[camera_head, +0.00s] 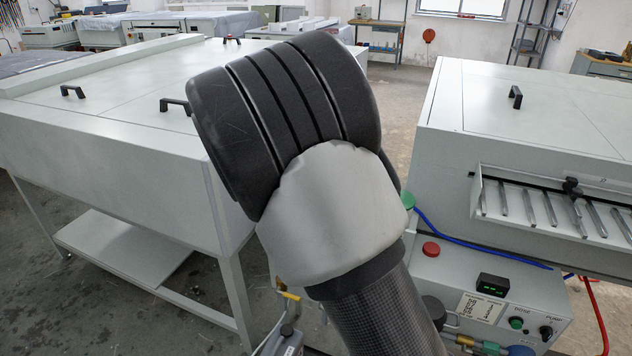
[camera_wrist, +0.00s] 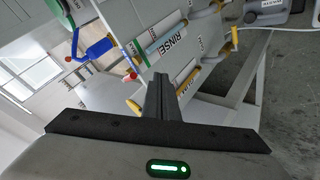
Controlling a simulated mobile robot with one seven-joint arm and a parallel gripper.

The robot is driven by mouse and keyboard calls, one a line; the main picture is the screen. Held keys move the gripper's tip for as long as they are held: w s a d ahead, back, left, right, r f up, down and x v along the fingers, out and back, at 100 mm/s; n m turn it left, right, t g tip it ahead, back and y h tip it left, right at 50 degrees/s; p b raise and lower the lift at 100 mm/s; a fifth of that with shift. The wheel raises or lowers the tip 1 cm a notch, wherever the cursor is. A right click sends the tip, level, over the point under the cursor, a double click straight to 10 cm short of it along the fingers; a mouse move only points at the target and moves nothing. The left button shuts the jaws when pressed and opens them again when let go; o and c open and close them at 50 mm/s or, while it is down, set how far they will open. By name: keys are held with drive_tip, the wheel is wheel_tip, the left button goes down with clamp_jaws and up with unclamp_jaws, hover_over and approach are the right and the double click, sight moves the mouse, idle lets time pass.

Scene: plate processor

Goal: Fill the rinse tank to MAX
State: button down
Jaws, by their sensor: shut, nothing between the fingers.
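My gripper (camera_wrist: 162,92) shows in the wrist view, shut and empty, its fingertips pointing at a white panel marked RINSE (camera_wrist: 172,47). A clear tube with yellow end fittings (camera_wrist: 187,75) runs beside that label. The fingertips overlap the lower part of this tube in the picture; I cannot tell whether they touch it. A blue fitting (camera_wrist: 99,48) is at upper left, with a small red part (camera_wrist: 132,76) below it.
A white processor cabinet (camera_head: 110,115) stands at left, and another (camera_head: 540,120) at right. A control box (camera_head: 480,290) with a red button (camera_head: 431,249) is at lower right. A yellow-handled part (camera_head: 288,295) shows at the bottom. Open floor (camera_head: 405,95) lies between the cabinets.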

wheel_tip(320, 180, down, 4)
drive_tip(key=w+f+n+t+h, duration=0.1)
drive_tip(key=w+n+t+h, duration=0.1)
drive_tip(key=n+t+h, duration=0.1)
drive_tip(key=w+r+n+t+h+b, duration=0.1)
drive_tip(key=w+r+n+t+b, duration=0.1)
drive_tip(key=w+n+t, duration=0.3)
drive_tip(key=w, duration=0.4)
drive_tip(key=shift+d+r+n, duration=0.2)
drive_tip(key=shift+r+n, duration=0.1)
drive_tip(key=shift+n, duration=0.1)
